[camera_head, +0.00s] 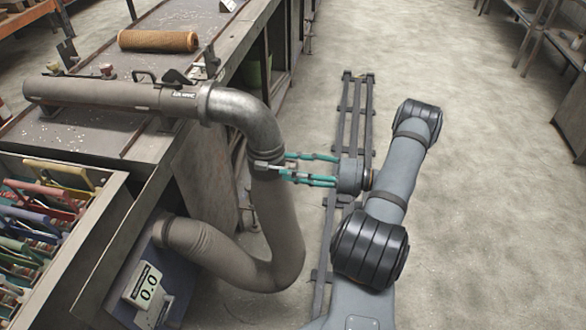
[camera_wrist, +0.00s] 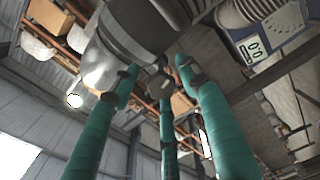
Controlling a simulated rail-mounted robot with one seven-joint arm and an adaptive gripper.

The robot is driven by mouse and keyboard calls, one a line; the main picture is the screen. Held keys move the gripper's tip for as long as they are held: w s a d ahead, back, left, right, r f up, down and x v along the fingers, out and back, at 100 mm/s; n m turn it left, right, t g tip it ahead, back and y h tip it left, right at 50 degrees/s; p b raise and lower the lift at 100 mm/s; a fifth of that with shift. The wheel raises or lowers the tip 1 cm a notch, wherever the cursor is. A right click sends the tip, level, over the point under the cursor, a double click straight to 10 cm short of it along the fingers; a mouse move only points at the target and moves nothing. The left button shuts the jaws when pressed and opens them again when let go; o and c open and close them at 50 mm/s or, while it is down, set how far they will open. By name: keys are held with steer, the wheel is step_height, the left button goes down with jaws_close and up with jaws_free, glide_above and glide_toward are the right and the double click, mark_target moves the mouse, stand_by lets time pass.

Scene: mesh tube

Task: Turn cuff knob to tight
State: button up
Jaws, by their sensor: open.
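The cuff (camera_head: 266,166) is a metal band around the joint where the bent metal pipe meets the grey hose. Its knob looks like a small grey part (camera_wrist: 161,82) in the wrist view, framed by my teal fingers. In the head view the knob is too small to tell from the cuff and fingertips. My gripper (camera_head: 288,164) is open and reaches in from the right, its fingertips at the cuff's right side. In the wrist view my gripper (camera_wrist: 157,76) has its fingers spread around the knob; I cannot tell whether they touch it.
A blue box with a display (camera_head: 148,284) reading 0.0 stands below, joined to the grey hose (camera_head: 276,225). A metal bench (camera_head: 90,138) carries the pipe (camera_head: 110,94) and a brown mesh roll (camera_head: 158,40). A rack of coloured frames (camera_head: 45,205) is at left.

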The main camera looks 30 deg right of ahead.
steer(key=v, duration=1.2)
steer(key=x, duration=1.2)
